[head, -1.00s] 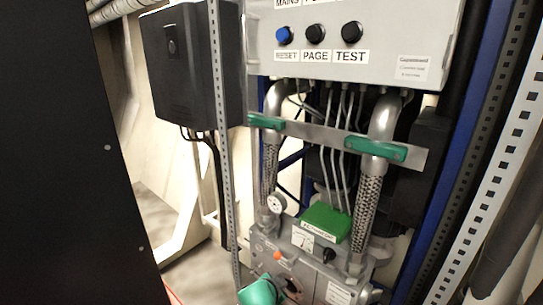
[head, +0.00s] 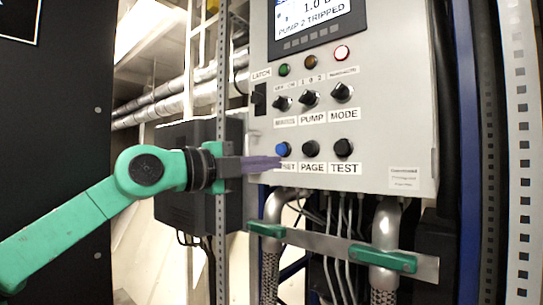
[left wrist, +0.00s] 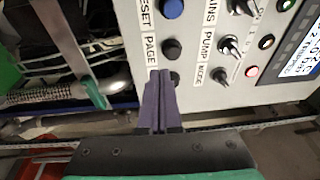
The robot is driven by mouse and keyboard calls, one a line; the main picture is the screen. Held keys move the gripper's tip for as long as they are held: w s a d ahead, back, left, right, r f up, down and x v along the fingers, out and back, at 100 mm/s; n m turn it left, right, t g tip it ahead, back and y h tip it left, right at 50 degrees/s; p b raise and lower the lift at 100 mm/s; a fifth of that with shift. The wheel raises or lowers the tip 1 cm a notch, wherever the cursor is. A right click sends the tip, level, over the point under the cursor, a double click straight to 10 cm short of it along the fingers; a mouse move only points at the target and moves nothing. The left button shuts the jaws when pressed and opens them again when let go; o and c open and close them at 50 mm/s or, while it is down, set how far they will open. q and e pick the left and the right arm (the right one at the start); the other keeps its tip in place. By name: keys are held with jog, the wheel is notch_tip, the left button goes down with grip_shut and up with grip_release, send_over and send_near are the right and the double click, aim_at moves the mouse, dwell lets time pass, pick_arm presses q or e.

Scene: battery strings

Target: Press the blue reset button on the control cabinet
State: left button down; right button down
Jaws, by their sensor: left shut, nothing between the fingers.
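The blue reset button (head: 283,149) is at the left end of the lowest row on the grey control cabinet (head: 400,120), above its RESET label. It also shows in the left wrist view (left wrist: 172,9). My left gripper (head: 281,163) comes in from the left; its purple fingers are shut and empty. In the head view the tips lie just below the button and cover part of the RESET label. In the left wrist view the fingertips (left wrist: 159,73) point near the black page button (left wrist: 172,49). Contact with the panel cannot be told. My right gripper is not in view.
Black page (head: 311,148) and test (head: 344,147) buttons sit right of the reset button. Knobs, lamps and a screen reading "PUMP 2 TRIPPED" (head: 313,20) are above. A perforated post (head: 223,100) stands left of the cabinet. Pipes with green handles (head: 383,258) run below.

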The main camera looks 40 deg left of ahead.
pick_arm(q)
jog(key=s+a+r+n+y, duration=0.25)
jog(key=s+a+y, duration=0.2)
jog(key=s, duration=0.35)
jog(key=p, duration=1)
send_near(280, 150)
jog(key=shift+h, duration=0.25)
jog(key=w, duration=0.5)
jog(key=shift+w+a+r, duration=0.25)
jog(key=shift+w+r, duration=0.15)
jog(key=shift+w+f, duration=0.2)
jog(key=shift+w, duration=0.35)
jog(key=shift+f, duration=0.1)
